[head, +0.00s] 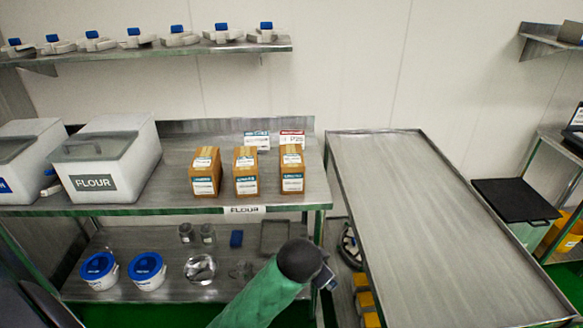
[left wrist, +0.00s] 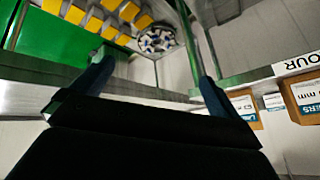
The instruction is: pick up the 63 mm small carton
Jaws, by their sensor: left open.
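Three brown cartons with white and teal labels stand upright in a row on the steel table: a left carton (head: 205,171), a middle carton (head: 246,171) and a right carton (head: 291,170). The size print is too small to tell which is the 63 mm one. In the left wrist view, two cartons show partly at the right, one (left wrist: 302,98) cut by the edge with "mm" on its label. My left gripper (left wrist: 155,72) is open and empty, apart from the cartons. In the head view its arm hides most of it, near the table's front right corner. My right gripper is out of view.
A FLOUR sign (head: 244,210) hangs on the table's front edge. White flour bins (head: 106,158) stand left of the cartons. Small white boxes (head: 257,141) stand behind them. An empty steel table (head: 440,220) lies to the right, with yellow boxes (head: 366,300) below in the gap.

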